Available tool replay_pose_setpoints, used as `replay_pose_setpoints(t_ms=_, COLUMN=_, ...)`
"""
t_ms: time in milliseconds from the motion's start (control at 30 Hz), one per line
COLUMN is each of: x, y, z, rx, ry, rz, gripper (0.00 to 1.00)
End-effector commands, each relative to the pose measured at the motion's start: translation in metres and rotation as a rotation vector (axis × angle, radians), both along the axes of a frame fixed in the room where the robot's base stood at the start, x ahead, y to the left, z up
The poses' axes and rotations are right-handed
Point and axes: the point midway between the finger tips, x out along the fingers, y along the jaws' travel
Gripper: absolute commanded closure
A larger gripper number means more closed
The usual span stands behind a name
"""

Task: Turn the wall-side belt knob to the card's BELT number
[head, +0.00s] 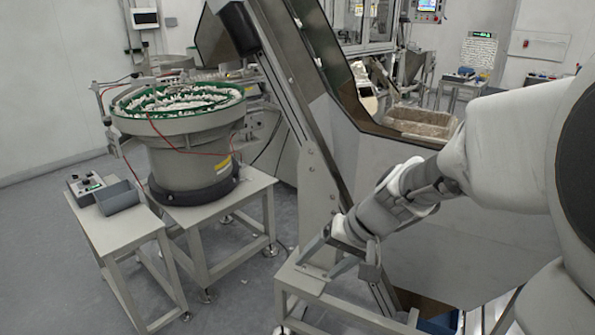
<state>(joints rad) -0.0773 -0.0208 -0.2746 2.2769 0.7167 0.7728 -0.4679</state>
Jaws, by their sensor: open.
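My gripper (345,252) hangs at the end of my arm near the middle of the head view, in front of the inclined conveyor's lower end. Its fingers look spread, with nothing seen between them. A small control box (86,183) with dark controls sits on a low bench at the left, well apart from my gripper. Another small control box (461,73) stands on a far table at the back right. Which of them carries the wall-side belt knob I cannot tell.
A bowl feeder (180,115) with white parts stands on a grey table at the left. The floor at the lower left is clear.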

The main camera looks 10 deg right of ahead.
Motion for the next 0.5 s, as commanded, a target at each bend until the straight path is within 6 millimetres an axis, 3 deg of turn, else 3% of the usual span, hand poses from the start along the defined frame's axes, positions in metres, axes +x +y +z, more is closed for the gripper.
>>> replay_pose_setpoints(t_ms=33, x=0.013, y=-0.004, z=-0.03, rx=0.015, ry=0.02, rz=-0.028, gripper=0.23)
replay_pose_setpoints(t_ms=267, x=0.065, y=-0.033, z=-0.129, rx=0.035, ry=0.056, rz=-0.166, gripper=0.23)
replay_pose_setpoints(t_ms=500, x=0.099, y=-0.083, z=-0.248, rx=-0.042, ry=0.079, rz=-0.307, gripper=0.23)
